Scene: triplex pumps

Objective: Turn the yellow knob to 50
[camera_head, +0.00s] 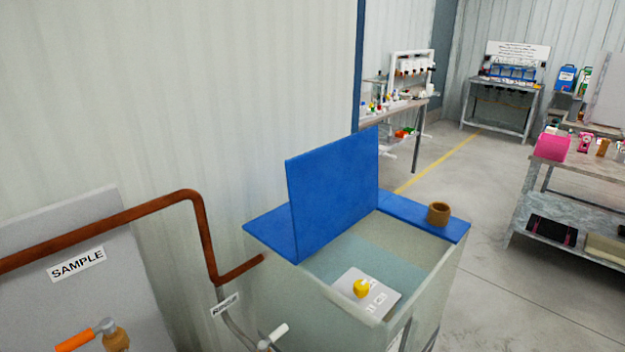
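The yellow knob (361,288) is small and sits on a light grey panel (378,306) inside an open-topped pale greenish tank (280,314). Markings show on the panel beside the knob, but they are too small to read, so I cannot tell the knob's setting. A blue lid (333,192) stands raised over the tank. Neither of my grippers is in view.
A brown cup-like piece (438,213) sits on the tank's blue right rim. A copper pipe (120,222), a "SAMPLE" label (76,264) and an orange-handled valve (75,341) are at left. Benches stand behind and right. Floor (530,300) right of the tank is clear.

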